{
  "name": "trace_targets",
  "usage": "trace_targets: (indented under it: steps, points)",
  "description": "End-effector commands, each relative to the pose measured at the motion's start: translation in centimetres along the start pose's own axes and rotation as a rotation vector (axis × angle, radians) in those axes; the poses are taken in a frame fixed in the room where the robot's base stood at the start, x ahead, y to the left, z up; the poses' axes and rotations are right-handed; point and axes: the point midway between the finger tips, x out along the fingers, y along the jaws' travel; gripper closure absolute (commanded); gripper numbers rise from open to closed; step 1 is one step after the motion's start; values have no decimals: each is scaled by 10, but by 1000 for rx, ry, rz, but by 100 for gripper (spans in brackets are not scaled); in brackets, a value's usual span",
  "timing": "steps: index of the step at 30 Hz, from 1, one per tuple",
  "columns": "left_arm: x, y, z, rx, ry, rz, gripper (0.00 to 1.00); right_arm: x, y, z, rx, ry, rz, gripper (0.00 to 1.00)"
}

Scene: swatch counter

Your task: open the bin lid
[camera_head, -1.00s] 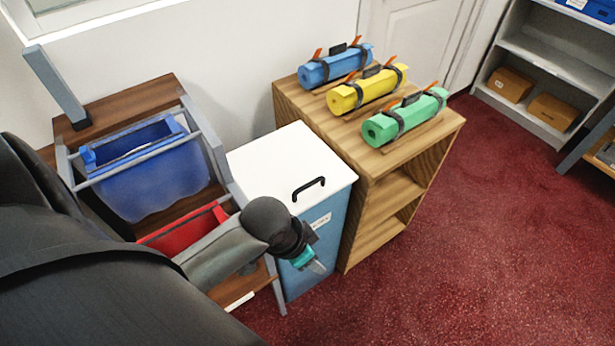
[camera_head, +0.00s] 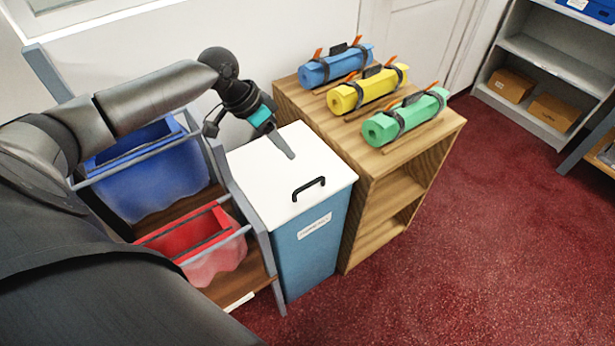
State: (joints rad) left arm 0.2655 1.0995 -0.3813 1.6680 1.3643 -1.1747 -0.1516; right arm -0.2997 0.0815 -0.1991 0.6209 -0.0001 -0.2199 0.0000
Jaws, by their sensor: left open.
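The bin (camera_head: 308,255) is a blue box with a label on its front. Its white lid (camera_head: 262,178) lies flat and shut on top. A black handle (camera_head: 309,187) stands on the lid near its front edge. My left gripper (camera_head: 289,154) is open and empty, above the back part of the lid, pointing down and to the right. It is behind the handle and apart from it. Whether its fingertips touch the lid I cannot tell. My right gripper does not show.
A wooden shelf with rolled mats, blue, yellow (camera_head: 368,90) and green (camera_head: 405,116), stands close to the bin's right. A rack with a blue tub (camera_head: 158,183) and a red tub (camera_head: 205,240) stands close to its left. Red carpet (camera_head: 480,250) lies clear at the right.

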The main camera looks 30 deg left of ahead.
Motion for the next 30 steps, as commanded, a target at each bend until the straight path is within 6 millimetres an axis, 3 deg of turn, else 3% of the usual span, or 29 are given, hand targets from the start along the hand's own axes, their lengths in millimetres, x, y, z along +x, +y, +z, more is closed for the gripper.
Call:
trace_targets:
  steps: [15,21,30]
  points:
    - [110,1,1,1,-1,2,53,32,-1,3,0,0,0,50]
    - [132,1,1,2,-1,1,53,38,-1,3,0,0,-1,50]
    - [137,1,1,3,-2,-1,53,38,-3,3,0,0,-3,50]
